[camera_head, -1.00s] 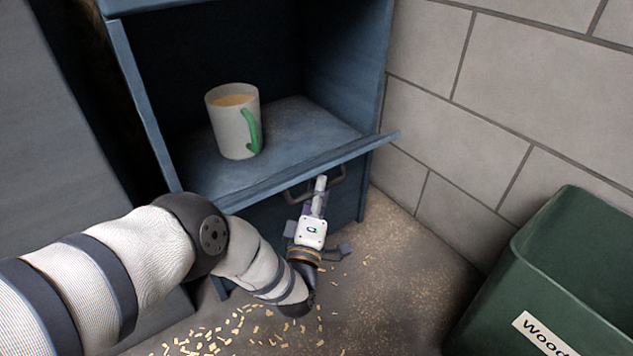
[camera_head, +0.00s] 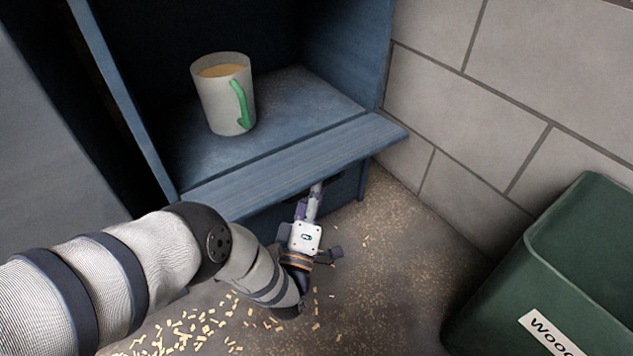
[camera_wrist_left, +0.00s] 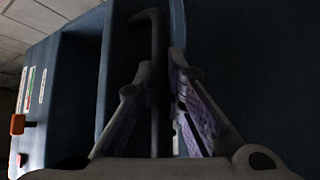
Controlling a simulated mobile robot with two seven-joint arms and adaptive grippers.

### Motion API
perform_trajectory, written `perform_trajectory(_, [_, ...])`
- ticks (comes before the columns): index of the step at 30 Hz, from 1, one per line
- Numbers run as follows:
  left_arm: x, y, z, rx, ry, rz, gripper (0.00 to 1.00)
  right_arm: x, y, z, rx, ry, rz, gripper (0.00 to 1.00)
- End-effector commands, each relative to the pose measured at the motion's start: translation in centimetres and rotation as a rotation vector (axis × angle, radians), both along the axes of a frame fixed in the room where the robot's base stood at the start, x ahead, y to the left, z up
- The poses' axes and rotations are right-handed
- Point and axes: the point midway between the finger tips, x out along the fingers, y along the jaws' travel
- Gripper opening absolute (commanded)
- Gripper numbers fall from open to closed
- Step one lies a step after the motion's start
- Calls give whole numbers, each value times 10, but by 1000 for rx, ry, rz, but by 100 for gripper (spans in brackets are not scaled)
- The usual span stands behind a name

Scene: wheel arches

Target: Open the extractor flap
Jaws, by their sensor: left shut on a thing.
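The blue flap (camera_head: 300,165) spans the front edge of the blue cabinet's shelf and sticks out from it as a broad slanting board. Its dark handle (camera_wrist_left: 156,75) runs upright between my fingers in the left wrist view; in the head view the flap hides most of it. My left gripper (camera_head: 314,192) is below the flap's front edge, shut on the handle (camera_wrist_left: 160,110). The fingertips are partly hidden under the flap in the head view. My right gripper is not in view.
A grey mug (camera_head: 217,105) with a green handle and tan contents stands on the cabinet shelf (camera_head: 300,100). A green bin (camera_head: 560,270) stands at right. Wood chips (camera_head: 190,330) litter the floor. An orange switch (camera_wrist_left: 17,124) shows at the left wrist view's edge.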

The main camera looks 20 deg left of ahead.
Motion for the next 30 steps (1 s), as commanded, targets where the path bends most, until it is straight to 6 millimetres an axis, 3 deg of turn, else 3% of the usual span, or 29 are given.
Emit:
perform_trajectory(9, [1,-2,3,-1,-9,-4,0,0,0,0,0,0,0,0])
perform_trajectory(10, [1,-1,3,-1,-9,-4,15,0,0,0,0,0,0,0])
perform_trajectory(12, [1,-1,3,0,-8,-4,31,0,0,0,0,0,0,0])
perform_trajectory(23, [-1,-1,1,0,-5,-1,31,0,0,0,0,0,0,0])
perform_trajectory(26, [-15,-2,-5,0,0,-2,31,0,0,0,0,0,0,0])
perform_trajectory(30, [-54,-4,-19,-1,1,-2,31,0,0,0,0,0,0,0])
